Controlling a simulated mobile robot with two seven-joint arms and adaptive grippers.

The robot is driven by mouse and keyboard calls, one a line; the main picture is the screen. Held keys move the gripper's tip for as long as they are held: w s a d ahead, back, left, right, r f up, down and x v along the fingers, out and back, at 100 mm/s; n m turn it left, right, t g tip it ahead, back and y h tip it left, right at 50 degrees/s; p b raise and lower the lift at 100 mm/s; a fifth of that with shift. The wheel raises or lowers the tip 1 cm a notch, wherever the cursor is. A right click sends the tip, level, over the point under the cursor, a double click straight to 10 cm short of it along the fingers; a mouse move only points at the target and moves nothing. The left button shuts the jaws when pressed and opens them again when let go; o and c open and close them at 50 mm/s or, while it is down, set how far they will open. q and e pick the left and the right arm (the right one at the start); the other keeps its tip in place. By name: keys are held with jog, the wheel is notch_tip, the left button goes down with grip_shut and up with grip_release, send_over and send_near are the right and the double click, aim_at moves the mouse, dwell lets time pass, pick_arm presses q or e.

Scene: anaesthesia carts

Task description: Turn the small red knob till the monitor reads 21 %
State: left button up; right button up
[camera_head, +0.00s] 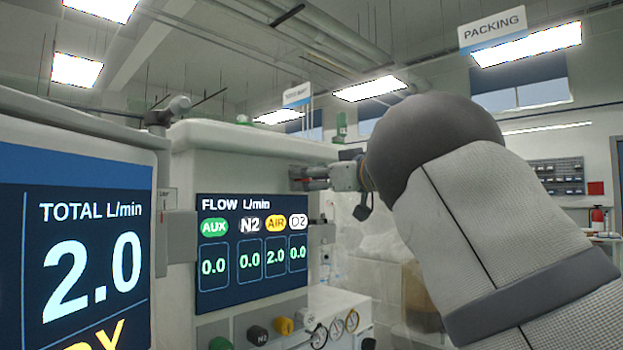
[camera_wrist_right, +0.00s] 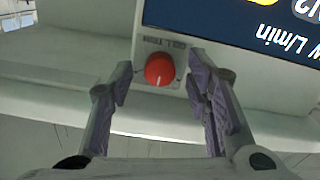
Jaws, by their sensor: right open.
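The small red knob (camera_wrist_right: 160,70) sits on a pale plate with small lettering in the right wrist view. A white mark on it points down in that picture. My right gripper (camera_wrist_right: 161,62) is open, with one finger on each side of the knob and gaps visible between. In the head view my right gripper (camera_head: 312,178) is at the upper right of the flow screen (camera_head: 252,246), and the knob is hidden there. The flow screen reads AUX 0.0, N2 0.0, AIR 2.0, O2 0.0. The monitor (camera_head: 80,245) reads TOTAL 2.0 L/min; no percentage shows. My left gripper is not in view.
The cart's housing (camera_head: 250,137) surrounds the flow screen. Coloured knobs, including a yellow one (camera_head: 284,326), and several round gauges (camera_head: 336,329) sit below it. My right arm covers much of the right side. A PACKING sign (camera_head: 492,30) hangs behind.

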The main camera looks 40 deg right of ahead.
jog(key=shift+c, duration=0.3)
grip_shut()
jog(key=m, duration=0.3)
jog(key=shift+o, duration=0.3)
grip_release()
